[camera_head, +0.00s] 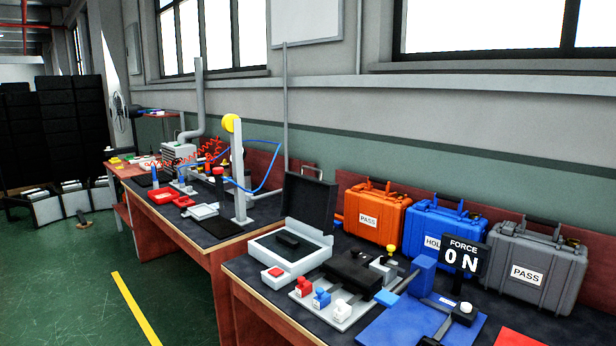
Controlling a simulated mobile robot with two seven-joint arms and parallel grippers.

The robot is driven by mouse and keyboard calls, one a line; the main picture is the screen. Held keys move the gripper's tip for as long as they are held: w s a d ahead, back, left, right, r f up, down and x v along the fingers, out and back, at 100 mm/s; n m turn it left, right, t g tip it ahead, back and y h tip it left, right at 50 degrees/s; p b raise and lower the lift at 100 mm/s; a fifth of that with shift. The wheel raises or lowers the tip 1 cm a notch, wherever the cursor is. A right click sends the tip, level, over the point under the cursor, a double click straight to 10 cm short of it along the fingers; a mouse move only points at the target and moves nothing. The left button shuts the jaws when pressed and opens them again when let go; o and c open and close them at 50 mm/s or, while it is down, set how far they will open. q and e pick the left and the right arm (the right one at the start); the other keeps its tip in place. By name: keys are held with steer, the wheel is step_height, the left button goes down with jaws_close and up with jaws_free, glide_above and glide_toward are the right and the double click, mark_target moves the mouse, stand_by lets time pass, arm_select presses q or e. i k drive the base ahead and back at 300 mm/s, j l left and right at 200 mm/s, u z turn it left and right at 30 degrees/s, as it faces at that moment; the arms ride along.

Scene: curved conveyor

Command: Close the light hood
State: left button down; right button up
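A dark box-like lid (309,206), which looks like the light hood, stands open and upright at the back of a white-rimmed base (283,266) on the near workbench. A small black object (288,241) lies inside the base.
Right of the base are a black box (352,272), a plate with red, blue and white pieces (337,312), a blue fixture (423,274) and a force display (463,256). Orange (376,213), blue (437,237) and grey (535,268) cases stand behind. Green floor (60,290) is clear at left.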

mark_target(311, 201)
steer(key=i+j, duration=0.3)
steer(key=j, duration=0.2)
steer(key=i+j, duration=0.3)
steer(key=j, duration=0.25)
steer(key=i+j+u, duration=0.1)
steer(key=i+j, duration=0.15)
steer(key=j, duration=0.25)
steer(key=i+j, duration=0.3)
steer(key=j, duration=0.2)
